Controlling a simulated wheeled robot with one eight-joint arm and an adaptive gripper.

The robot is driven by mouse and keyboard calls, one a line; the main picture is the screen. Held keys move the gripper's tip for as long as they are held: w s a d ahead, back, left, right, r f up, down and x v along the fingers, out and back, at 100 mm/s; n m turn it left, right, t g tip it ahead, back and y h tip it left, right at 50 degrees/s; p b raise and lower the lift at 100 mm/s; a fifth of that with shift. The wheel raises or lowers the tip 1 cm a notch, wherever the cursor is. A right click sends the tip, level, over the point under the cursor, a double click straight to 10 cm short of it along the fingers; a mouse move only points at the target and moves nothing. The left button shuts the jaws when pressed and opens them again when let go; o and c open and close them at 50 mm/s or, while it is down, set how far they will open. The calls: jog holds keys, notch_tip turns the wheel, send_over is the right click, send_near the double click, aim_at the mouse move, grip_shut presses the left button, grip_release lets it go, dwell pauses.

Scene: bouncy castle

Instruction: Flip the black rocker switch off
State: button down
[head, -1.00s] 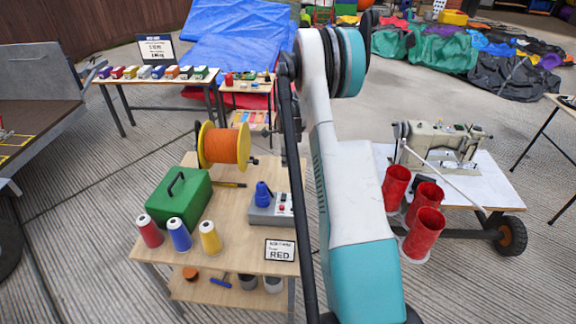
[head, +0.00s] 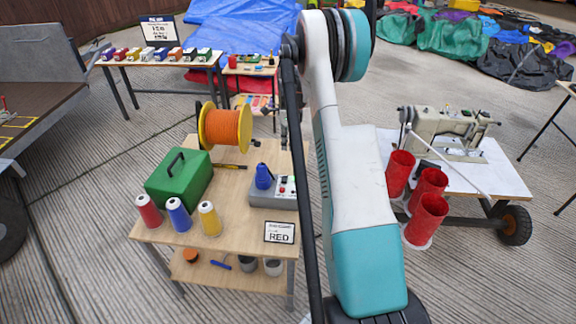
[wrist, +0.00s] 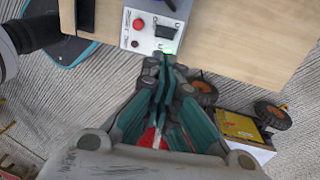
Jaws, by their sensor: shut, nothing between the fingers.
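I cannot tell which way the rocker is tipped. My gripper (wrist: 168,62) is shut and empty, its fingertips just below the panel's near edge in the picture, apart from the rocker. In the head view my arm hides the gripper and part of the box's right side.
A sewing machine (head: 448,128) on a wheeled cart (head: 505,178), with red cylinders (head: 430,215), stands right.

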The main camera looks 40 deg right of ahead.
aim_at(284, 180)
jog(key=f+b, duration=0.1)
jog(key=f, duration=0.3)
jog(key=a+f+b, duration=0.1)
jog(key=f+b, duration=0.1)
jog(key=f, duration=0.3)
jog(key=s+f+b, duration=0.1)
jog(key=f+b, duration=0.1)
jog(key=f, duration=0.2)
jog(key=shift+s+a+f, duration=0.1)
jog(key=shift+a+f, duration=0.1)
jog(key=shift+f, duration=0.05)
jog(key=shift+f, duration=0.1)
